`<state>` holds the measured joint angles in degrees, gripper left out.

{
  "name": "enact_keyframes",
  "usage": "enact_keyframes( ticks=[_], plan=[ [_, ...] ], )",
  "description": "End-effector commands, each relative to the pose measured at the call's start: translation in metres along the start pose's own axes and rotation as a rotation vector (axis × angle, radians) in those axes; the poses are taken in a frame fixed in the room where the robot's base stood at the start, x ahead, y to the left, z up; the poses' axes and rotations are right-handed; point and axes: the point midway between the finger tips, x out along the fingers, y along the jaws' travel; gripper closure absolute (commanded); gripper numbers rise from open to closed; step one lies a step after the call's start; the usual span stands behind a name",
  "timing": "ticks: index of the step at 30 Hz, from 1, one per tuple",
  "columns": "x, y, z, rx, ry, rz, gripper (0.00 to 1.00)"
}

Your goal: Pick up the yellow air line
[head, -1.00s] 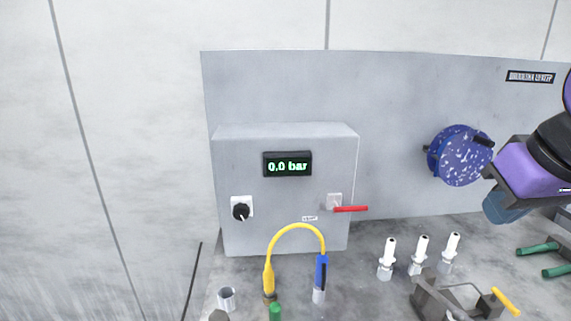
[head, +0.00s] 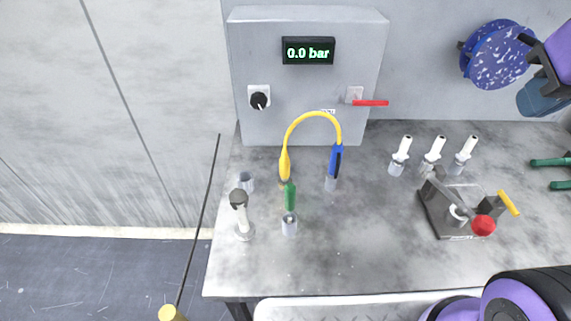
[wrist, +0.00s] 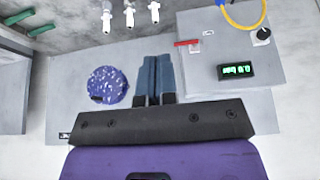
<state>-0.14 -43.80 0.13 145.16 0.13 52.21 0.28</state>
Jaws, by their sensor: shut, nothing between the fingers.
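The yellow air line (head: 313,115) stands as an upright arch on the bench, in front of the grey control box. Its left end is a yellow fitting, and its right end is a blue connector (head: 336,160) seated over a small metal holder. Part of the air line (wrist: 245,22) shows at the top right of the wrist view. My gripper (wrist: 158,62) is shut and empty, its blue-grey fingers together, beside the blue speckled disc. In the head view my gripper (head: 541,98) is at the right edge, well to the right of the air line and above the bench.
The control box (head: 262,60) reads 0.0 bar and has a black knob and red lever. Several white nozzles (head: 434,153) and a clamp fixture (head: 455,205) stand to the right. The front-middle bench is clear.

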Motion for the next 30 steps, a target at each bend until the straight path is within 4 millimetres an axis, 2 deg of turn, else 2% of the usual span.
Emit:
enact_keyframes(
  ticks=[11, 14, 19, 23, 30],
  plan=[
    [0.000, 0.000, 0.000, 0.000, 0.000, 0.000, 1.00],
    [0.001, -0.001, -0.001, -0.003, -0.001, -0.001, 0.82],
    [0.011, -0.011, -0.015, -0.077, -0.018, -0.023, 0.43],
    [0.032, -0.030, -0.038, -0.201, -0.041, -0.063, 0.43],
    [0.080, -0.075, -0.077, -0.449, -0.071, -0.157, 0.43]
  ],
)
